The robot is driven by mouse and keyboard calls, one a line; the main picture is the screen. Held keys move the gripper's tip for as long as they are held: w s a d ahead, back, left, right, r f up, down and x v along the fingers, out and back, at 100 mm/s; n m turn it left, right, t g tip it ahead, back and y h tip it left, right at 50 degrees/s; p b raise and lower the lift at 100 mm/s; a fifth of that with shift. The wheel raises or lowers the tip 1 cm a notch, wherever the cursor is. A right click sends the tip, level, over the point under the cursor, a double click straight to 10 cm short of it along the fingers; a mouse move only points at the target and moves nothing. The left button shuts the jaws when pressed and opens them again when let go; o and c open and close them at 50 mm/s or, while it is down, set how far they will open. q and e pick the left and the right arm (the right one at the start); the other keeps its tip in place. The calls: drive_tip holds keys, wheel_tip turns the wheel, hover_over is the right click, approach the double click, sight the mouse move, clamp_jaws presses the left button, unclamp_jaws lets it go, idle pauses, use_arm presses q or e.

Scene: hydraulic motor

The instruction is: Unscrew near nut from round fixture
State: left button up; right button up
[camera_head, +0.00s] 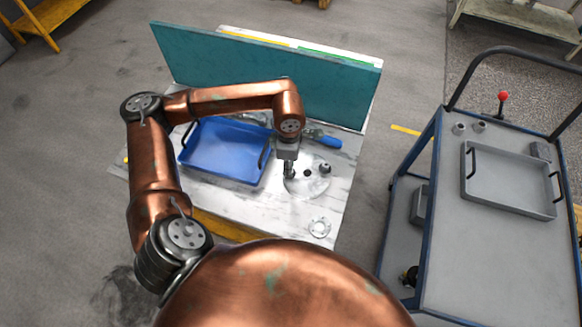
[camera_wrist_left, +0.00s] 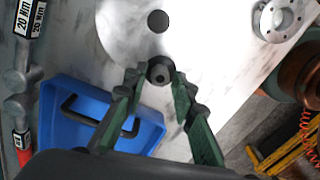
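My left gripper (camera_head: 289,174) points down at the left side of the disc. In the left wrist view its green fingertips (camera_wrist_left: 159,76) close in on both sides of the near nut (camera_wrist_left: 160,72) and appear to touch it. The near nut is hidden by the gripper in the head view. My right gripper is in neither view.
A blue tray (camera_head: 187,163) lies left of the fixture. A blue-handled tool (camera_head: 325,141) lies behind it, before a teal upright panel (camera_head: 250,70). A flanged ring (camera_head: 319,227) lies near the front edge. A cart with a grey tray (camera_head: 510,203) stands at right.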

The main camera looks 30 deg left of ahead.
use_arm(q)
drive_tip(key=shift+m, duration=0.8)
drive_tip(key=shift+b, duration=0.4)
clamp_jaws()
drive_tip(key=n, duration=0.3)
drive_tip(key=shift+r+p, duration=0.1)
drive_tip(key=shift+p, duration=0.3)
drive_tip(key=n, duration=0.2)
drive_tip(key=shift+n, duration=0.4)
